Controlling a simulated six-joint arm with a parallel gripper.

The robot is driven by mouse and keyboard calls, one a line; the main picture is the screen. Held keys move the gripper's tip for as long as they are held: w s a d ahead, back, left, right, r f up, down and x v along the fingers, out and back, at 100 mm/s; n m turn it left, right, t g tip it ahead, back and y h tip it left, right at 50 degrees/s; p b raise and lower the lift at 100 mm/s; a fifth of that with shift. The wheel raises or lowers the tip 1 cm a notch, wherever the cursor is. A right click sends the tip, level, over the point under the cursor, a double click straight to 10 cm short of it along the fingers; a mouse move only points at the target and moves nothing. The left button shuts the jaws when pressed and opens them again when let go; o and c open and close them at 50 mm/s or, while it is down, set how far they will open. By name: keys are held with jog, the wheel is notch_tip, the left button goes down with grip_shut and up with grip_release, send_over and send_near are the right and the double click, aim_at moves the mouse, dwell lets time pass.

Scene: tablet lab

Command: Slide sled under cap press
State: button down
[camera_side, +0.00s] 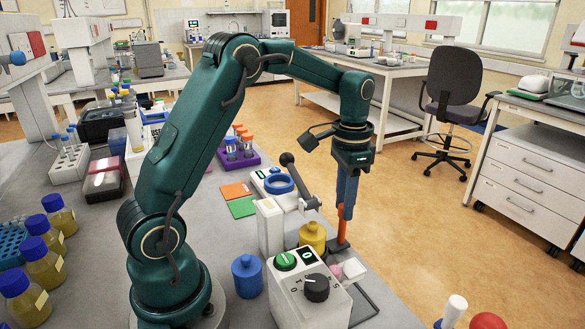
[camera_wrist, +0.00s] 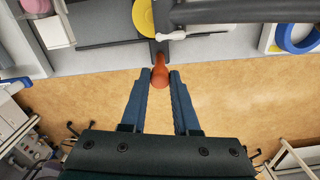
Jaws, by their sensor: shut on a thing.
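My gripper (camera_side: 345,212) points straight down and is shut on the orange handle (camera_side: 340,243) of the sled, at the bench's right edge. In the wrist view, my fingertips (camera_wrist: 160,76) sit on both sides of the handle's rounded orange end (camera_wrist: 160,72). A dark bar (camera_wrist: 158,48) joins the handle to the sled side. A yellow jar (camera_side: 312,237) stands left of the handle; its round top (camera_wrist: 143,16) shows in the wrist view. The cap press has a white column (camera_side: 270,228) and a grey lever with a dark knob (camera_side: 288,160). The sled's plate is mostly hidden in the side view.
A control box (camera_side: 308,295) with a green button and black dial stands in front. A blue jar (camera_side: 247,276) is at its left. Behind are a blue ring (camera_side: 279,183), orange and green cards (camera_side: 242,207) and a purple tube rack (camera_side: 238,158).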

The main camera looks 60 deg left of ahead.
jog(key=a, duration=0.5)
jog(key=shift+a+r, duration=0.1)
jog(key=shift+a, duration=0.25)
jog(key=c, duration=0.7)
grip_release()
jog(key=shift+o, duration=0.2)
notch_tip(320, 180, up, 5)
jog(key=shift+r, duration=0.1)
